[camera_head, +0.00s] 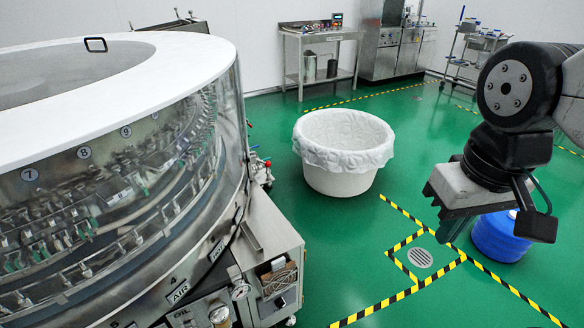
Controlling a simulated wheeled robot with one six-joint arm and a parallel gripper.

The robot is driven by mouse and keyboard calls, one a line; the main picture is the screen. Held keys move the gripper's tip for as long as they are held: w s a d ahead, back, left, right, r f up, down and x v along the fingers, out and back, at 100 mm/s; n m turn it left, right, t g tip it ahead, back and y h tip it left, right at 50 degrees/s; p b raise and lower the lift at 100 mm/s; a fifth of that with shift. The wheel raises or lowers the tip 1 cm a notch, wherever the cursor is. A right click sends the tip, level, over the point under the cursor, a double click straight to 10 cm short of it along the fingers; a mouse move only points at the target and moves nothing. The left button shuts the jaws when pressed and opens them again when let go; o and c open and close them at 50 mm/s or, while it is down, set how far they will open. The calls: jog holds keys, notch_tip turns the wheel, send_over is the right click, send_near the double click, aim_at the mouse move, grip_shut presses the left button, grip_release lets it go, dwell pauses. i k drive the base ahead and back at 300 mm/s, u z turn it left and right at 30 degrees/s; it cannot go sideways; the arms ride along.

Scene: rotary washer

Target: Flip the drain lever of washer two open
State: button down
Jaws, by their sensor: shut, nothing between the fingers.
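A large round rotary washer (70,105) with a white top ring and clear side wall fills the left of the view. Numbers 7, 8 and 9 show on its inside. Small red and blue valve parts (262,165) stick out at its right side. I cannot pick out a drain lever or tell which part is washer two. My gripper (453,236) hangs at the right, pointing down, well apart from the washer. Its fingers are shut and hold nothing. My gripper partly hides a blue container behind it.
A white lined tub (343,150) stands on the green floor between the washer and my arm. A steel control box (272,275) juts out at the washer's lower right. The blue container (500,238) stands near a floor drain (420,257) framed by striped tape. Steel tables line the back.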

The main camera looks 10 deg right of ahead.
aim_at(268, 164)
jog(key=z, duration=0.95)
jog(key=k, duration=0.1)
jog(key=u, duration=1.6)
jog(key=i, duration=1)
